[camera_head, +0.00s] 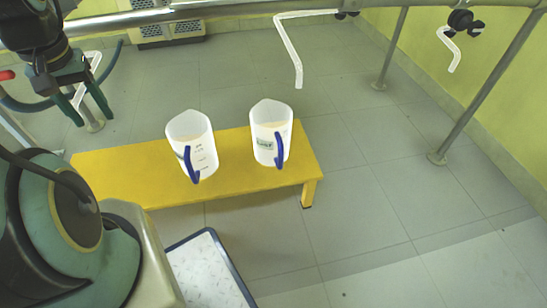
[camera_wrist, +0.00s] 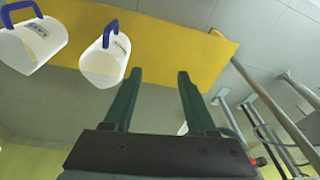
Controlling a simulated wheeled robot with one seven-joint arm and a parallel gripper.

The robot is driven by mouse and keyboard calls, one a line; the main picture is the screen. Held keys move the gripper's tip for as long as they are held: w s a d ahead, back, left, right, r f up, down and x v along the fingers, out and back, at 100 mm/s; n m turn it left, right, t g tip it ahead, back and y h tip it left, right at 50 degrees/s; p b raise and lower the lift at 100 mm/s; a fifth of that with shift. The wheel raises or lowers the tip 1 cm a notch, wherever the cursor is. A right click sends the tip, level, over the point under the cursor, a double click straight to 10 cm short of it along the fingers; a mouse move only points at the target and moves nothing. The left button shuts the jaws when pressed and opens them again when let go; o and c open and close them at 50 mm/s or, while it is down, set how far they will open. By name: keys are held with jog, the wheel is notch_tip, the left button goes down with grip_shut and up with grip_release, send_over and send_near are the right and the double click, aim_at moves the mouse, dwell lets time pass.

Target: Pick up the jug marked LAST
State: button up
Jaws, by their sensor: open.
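Two white translucent jugs with blue handles stand on a yellow bench (camera_head: 130,178). In the head view one is the left jug (camera_head: 190,128) and the other the right jug (camera_head: 266,124); both handles face the camera. The wrist view shows a left jug (camera_wrist: 32,48) and a jug nearer my fingers (camera_wrist: 103,62). My gripper (camera_head: 94,118) is open and empty, beyond the bench's left end, apart from both jugs. Its two fingers (camera_wrist: 158,75) also show in the wrist view.
Metal rails with posts (camera_head: 482,85) run along the back and right. Bent white glass tubes (camera_head: 293,50) hang from the upper rail. A blue-edged tray (camera_head: 208,272) lies at the bottom. Tiled floor right of the bench is clear.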

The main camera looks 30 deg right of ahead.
jog(key=w+d+f+m+t+h+b, duration=0.1)
jog(key=w+d+f+m+b, duration=0.25)
jog(key=d+f+m, duration=0.7)
jog(key=m+g+h, duration=0.3)
jog(key=m, duration=0.4)
send_near(281, 165)
jog(key=b, duration=0.1)
jog(key=d+f+b, duration=0.1)
jog(key=b, duration=0.1)
jog(key=shift+w+d+f, duration=0.15)
jog(key=shift+d+f, duration=0.1)
jog(key=shift+f, duration=0.05)
jog(key=shift+h, duration=0.3)
jog(key=shift+w+b+x, duration=0.15)
jog(key=shift+b+x, duration=0.95)
jog(key=shift+x, duration=0.4)
jog(key=shift+w+b+x, duration=0.1)
jog(key=shift+b+x, duration=0.95)
jog(key=shift+x, duration=0.4)
jog(key=shift+r, duration=0.1)
grip_shut()
